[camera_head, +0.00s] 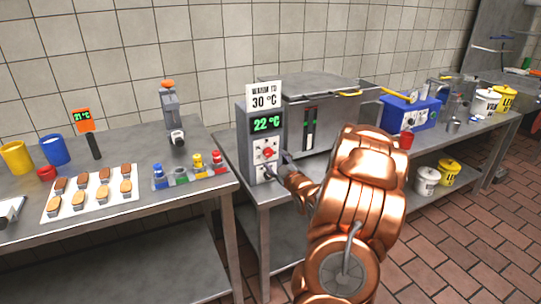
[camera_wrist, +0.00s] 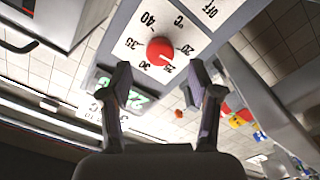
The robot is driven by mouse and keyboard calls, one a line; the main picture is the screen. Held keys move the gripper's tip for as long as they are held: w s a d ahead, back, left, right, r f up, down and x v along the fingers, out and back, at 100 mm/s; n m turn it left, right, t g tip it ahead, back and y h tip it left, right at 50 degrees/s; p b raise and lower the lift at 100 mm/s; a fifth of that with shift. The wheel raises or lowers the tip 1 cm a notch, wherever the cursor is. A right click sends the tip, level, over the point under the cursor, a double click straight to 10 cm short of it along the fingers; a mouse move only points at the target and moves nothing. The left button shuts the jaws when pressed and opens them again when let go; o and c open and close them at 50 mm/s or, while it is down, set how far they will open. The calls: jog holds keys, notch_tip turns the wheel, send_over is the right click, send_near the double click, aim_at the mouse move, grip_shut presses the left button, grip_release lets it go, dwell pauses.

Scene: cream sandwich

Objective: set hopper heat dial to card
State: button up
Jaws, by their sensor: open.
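The hopper's grey control box (camera_head: 246,143) carries a card (camera_head: 264,97) reading "WARM TO 30 °C" and a green display (camera_head: 266,124) reading 22 °C. Below them is the red heat dial (camera_head: 268,153). In the wrist view the red dial (camera_wrist: 160,51) sits on a white scale plate marked 20, 25, 30, 35 and 40. A small pale mark on its edge seems to face near 25. My gripper (camera_wrist: 160,76) is open and empty. Its fingers are on either side of the dial's line, apart from it. In the head view my arm partly hides the gripper (camera_head: 284,165).
The steel hopper (camera_head: 325,88) stands right of the control box. A gap separates the two tables.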

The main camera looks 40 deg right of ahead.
aim_at(269, 154)
jog(key=shift+x, duration=2.3)
jog(key=shift+s, duration=0.1)
jog(key=c, duration=1.2)
